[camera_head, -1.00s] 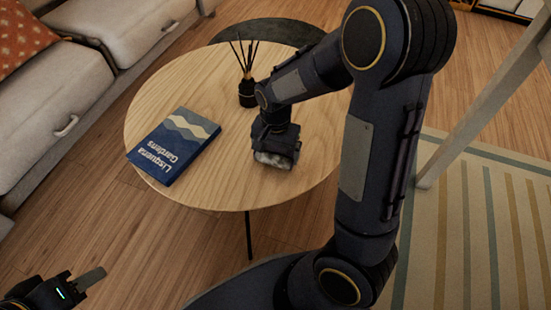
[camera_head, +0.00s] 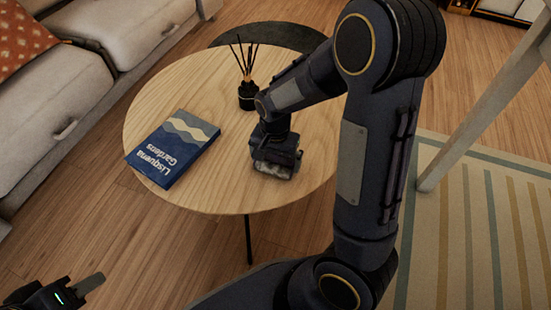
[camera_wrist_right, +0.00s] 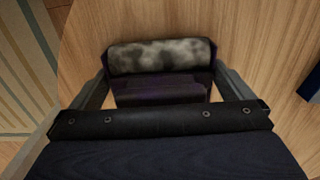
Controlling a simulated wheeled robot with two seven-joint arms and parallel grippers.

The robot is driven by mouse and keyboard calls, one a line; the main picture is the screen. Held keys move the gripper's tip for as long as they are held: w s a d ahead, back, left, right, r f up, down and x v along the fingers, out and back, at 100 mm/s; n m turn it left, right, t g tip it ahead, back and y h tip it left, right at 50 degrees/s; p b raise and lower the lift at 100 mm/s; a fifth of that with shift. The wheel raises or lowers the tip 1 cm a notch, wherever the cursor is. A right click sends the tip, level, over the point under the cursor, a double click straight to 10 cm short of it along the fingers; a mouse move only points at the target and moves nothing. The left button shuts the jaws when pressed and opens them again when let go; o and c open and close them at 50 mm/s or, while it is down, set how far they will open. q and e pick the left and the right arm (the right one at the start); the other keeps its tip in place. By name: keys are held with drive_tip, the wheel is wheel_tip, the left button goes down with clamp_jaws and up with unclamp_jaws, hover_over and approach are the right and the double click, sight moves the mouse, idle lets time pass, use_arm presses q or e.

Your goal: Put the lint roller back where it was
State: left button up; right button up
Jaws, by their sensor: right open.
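The lint roller, a fuzzy grey-white roll, lies at the near right part of the round wooden table (camera_head: 225,190). The roll's lower edge shows in the head view (camera_head: 272,170), and its mottled face shows in the right wrist view (camera_wrist_right: 160,56). My right gripper (camera_head: 276,158) is low over it, with its fingers spread at either side of the roller in the right wrist view (camera_wrist_right: 161,88). The rest of the roller is partly hidden by the gripper. My left gripper (camera_head: 88,284) is at the lower left, away from the table; its jaw gap is not clear.
A blue book (camera_head: 173,149) lies on the table's left side. A black reed diffuser (camera_head: 247,95) stands behind the right gripper, close to my right forearm. A sofa (camera_head: 55,95) is at the left. The table's front middle is clear.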

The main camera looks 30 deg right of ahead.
wheel_tip(320, 180, up, 10)
drive_tip(key=p, duration=0.4)
drive_tip(key=shift+r, duration=0.2)
drive_tip(key=shift+r+p, duration=0.3)
drive_tip(key=shift+r, duration=0.25)
drive_tip(key=s+a+r+n+t+y, duration=0.2)
drive_tip(key=s+r+n, duration=0.2)
drive_tip(key=s, duration=0.4)
drive_tip(key=s+a+r+n+t+y, duration=0.1)
drive_tip(key=s+a+r+n+t, duration=0.1)
drive_tip(key=s, duration=0.6)
drive_tip(key=shift+s+r+n+t+y, duration=0.4)
drive_tip(key=shift+r+n+t, duration=0.4)
drive_tip(key=shift+r+n, duration=0.5)
drive_tip(key=shift+r, duration=0.15)
